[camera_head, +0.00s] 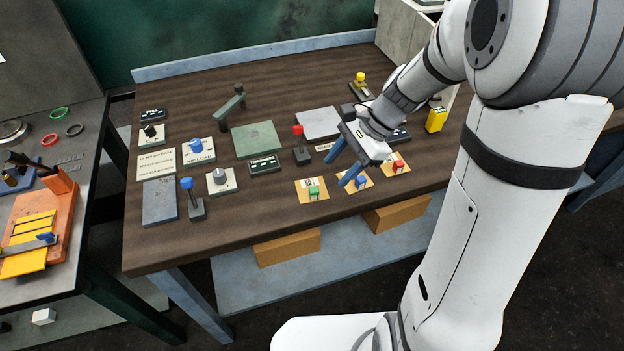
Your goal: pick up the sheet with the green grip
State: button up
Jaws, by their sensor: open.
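The sheet with the green grip (304,196) lies flat near the front edge of the brown table. It is a small tan sheet with a green block (314,192) standing on it. My gripper (342,170) is open, with two blue fingers pointing down and left. It hangs above the table, right of and behind the green-grip sheet, and nothing shows between the fingers. A similar sheet with a blue grip (361,182) lies under the nearer finger, partly hidden by it. A sheet with a red grip (398,165) lies further right.
A black stand with a red knob (299,148) stands behind the green-grip sheet. A blue-knobbed lever (191,198), a grey dial (220,180) and a green plate (256,139) are left. A yellow box (436,119) is right. Bare wood (262,206) lies left of the sheet.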

aim_at(320, 197)
jog(key=x, duration=0.7)
jog(key=shift+s+a, duration=0.1)
jog(key=shift+a, duration=0.35)
grip_shut()
